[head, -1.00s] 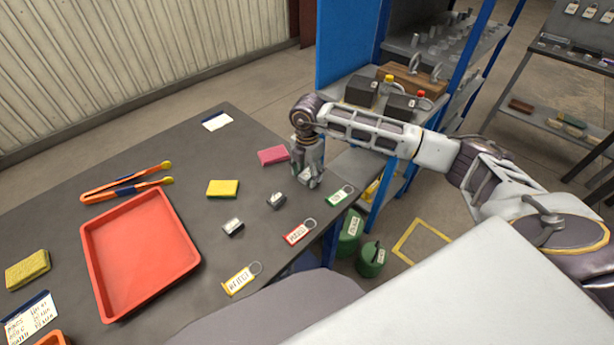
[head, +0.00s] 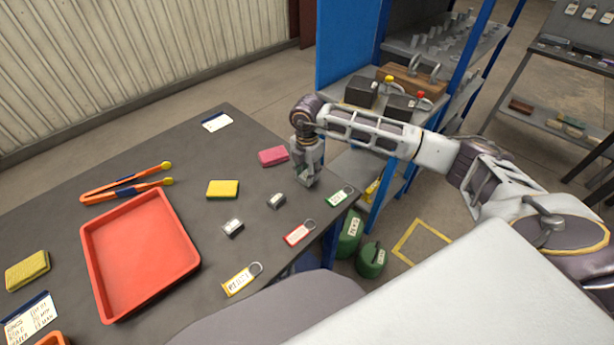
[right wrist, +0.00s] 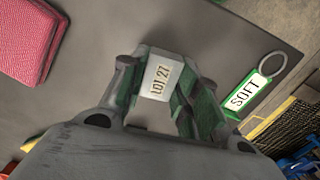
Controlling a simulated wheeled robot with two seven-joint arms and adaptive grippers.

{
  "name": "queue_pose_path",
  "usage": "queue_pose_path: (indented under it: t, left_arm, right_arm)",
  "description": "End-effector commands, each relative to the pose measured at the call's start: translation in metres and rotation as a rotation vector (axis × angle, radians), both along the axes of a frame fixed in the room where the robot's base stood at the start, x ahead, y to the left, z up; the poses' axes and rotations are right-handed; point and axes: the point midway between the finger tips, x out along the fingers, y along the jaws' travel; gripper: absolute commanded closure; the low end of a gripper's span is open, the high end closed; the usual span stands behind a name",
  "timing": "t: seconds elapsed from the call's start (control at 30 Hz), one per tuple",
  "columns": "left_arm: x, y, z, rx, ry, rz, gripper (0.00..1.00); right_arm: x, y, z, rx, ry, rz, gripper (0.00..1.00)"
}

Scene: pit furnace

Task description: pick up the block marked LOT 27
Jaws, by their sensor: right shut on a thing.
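The block marked LOT 27 (right wrist: 158,78) is between the fingers of my right gripper in the right wrist view, its label facing the camera. My right gripper (head: 306,181) is shut on it, low over the table's right part; it also shows in the right wrist view (right wrist: 155,90). In the head view the block is hidden by the gripper. I cannot tell whether it touches the table. Two other small metal blocks, one (head: 276,200) and another (head: 233,227), lie to the left of the gripper. My left gripper is not in view.
A green SOFT tag (head: 339,197), a red tag (head: 299,233) and a yellow tag (head: 241,280) lie along the table's near edge. A pink sponge (head: 273,156) is left of the gripper. A red tray (head: 190,262) and tongs (head: 125,189) are farther left. Shelving stands behind.

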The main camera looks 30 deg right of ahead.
Motion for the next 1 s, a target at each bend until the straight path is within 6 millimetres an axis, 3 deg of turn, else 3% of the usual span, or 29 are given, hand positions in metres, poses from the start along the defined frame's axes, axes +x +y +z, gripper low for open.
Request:
queue_pose_path:
  t: [0.37, 0.8, 1.0]
  left_arm:
    - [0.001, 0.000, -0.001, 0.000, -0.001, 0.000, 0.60]
    - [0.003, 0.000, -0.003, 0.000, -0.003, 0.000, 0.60]
    - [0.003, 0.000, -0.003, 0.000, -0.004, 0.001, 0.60]
  right_arm:
    - [0.001, 0.001, 0.016, 0.002, -0.004, 0.000, 1.00]
    - [0.001, 0.000, 0.078, 0.001, -0.004, 0.001, 1.00]
    - [0.001, 0.000, 0.096, 0.001, -0.002, 0.000, 1.00]
